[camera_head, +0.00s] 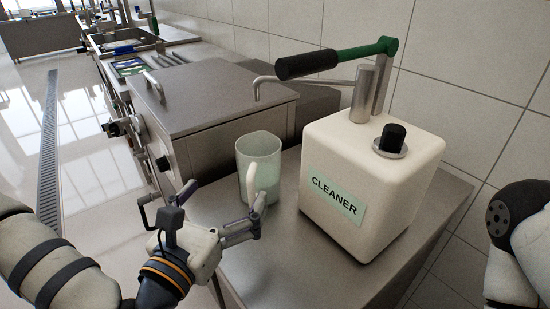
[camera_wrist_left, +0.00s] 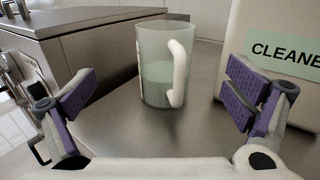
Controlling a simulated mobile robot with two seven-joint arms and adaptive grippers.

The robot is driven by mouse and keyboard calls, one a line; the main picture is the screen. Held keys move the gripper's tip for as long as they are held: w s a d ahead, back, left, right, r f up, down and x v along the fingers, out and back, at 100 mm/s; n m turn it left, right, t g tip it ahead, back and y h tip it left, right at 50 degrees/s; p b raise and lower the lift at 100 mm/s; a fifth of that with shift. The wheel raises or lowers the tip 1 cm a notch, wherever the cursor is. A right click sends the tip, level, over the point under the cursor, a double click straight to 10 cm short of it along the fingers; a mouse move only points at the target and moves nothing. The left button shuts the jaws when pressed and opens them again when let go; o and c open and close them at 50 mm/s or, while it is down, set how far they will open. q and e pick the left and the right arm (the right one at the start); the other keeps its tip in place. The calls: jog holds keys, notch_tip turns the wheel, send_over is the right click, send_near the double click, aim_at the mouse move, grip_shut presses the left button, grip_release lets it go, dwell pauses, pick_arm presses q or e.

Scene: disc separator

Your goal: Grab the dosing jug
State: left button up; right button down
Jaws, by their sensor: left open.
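The dosing jug (camera_head: 262,163) is a translucent pale green cup with a white handle. It stands upright on the steel counter, left of the cleaner container. In the left wrist view the jug (camera_wrist_left: 160,62) stands ahead, between the two fingers, with its handle turned to the right and towards me. My left gripper (camera_head: 222,207) is open and empty, just in front of the jug on its near left side. In the left wrist view its purple finger pads (camera_wrist_left: 160,97) are wide apart and do not touch the jug. My right gripper is out of view.
The white CLEANER container (camera_head: 369,188) with a black cap and green-levered pump stands close right of the jug. A steel box unit (camera_head: 212,95) stands behind and left. The steel counter (camera_head: 285,250) is bare in front. A tiled wall is at the right.

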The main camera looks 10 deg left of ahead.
aim_at(249, 162)
pick_arm(q)
jog(key=w+b, duration=0.2)
jog(key=w+f+b, duration=0.1)
jog(key=shift+w+d+f, duration=0.1)
jog(key=shift+w+d, duration=0.15)
jog(key=shift+d, duration=0.05)
jog(key=w, duration=0.1)
jog(key=w+d+r, duration=0.1)
jog(key=w, duration=0.1)
jog(key=w+r, duration=0.1)
jog(key=shift+w+d+r+p, duration=0.15)
jog(key=shift+w+d+p, duration=0.15)
jog(key=shift+w+d, duration=0.05)
jog(key=w, duration=0.2)
jog(key=shift+w+d, duration=0.35)
jog(key=shift+w, duration=0.05)
jog(key=c, duration=1.3)
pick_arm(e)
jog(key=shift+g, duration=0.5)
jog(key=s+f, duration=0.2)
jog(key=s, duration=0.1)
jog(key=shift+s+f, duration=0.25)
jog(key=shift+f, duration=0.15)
